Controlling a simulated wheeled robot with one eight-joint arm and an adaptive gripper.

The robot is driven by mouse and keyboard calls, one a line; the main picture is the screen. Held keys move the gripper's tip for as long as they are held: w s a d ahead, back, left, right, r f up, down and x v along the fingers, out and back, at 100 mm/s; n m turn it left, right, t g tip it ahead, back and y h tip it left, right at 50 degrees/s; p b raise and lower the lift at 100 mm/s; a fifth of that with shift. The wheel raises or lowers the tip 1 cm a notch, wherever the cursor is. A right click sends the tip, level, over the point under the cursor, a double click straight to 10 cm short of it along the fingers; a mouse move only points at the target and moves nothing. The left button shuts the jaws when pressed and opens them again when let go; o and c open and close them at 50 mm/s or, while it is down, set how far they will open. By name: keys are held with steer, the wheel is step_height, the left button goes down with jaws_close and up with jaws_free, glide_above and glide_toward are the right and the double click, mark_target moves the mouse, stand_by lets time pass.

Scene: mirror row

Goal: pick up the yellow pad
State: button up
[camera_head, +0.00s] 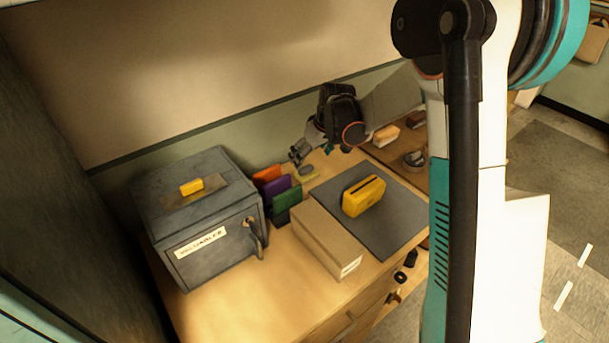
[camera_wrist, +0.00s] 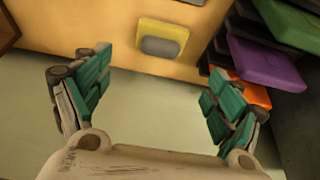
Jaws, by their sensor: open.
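The yellow pad (camera_wrist: 178,33) is a flat yellow square with a rounded grey lump on it, lying on the wooden table in the wrist view. It shows small in the head view (camera_head: 309,172), partly hidden, to the right of the coloured folders. My gripper (camera_head: 298,157) is above the back of the table near the wall. In the wrist view my gripper (camera_wrist: 157,88) is open and empty, with green-padded fingers wide apart. The pad appears above the gap between the fingertips, apart from both.
Orange, purple and green folders (camera_head: 279,187) stand left of the pad, beside a grey safe (camera_head: 217,236) with a yellow block (camera_head: 191,187) on top.

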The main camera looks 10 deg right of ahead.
mark_target(306, 167)
steer(key=b+x, duration=0.2)
steer(key=x, duration=0.6)
steer(key=shift+d+f+b, duration=0.15)
steer(key=shift+f+b, duration=0.1)
steer(key=shift+b, duration=0.1)
steer(key=shift+s, duration=0.1)
steer(key=shift+r, duration=0.1)
steer(key=shift+c, duration=0.2)
steer(key=c, duration=1.1)
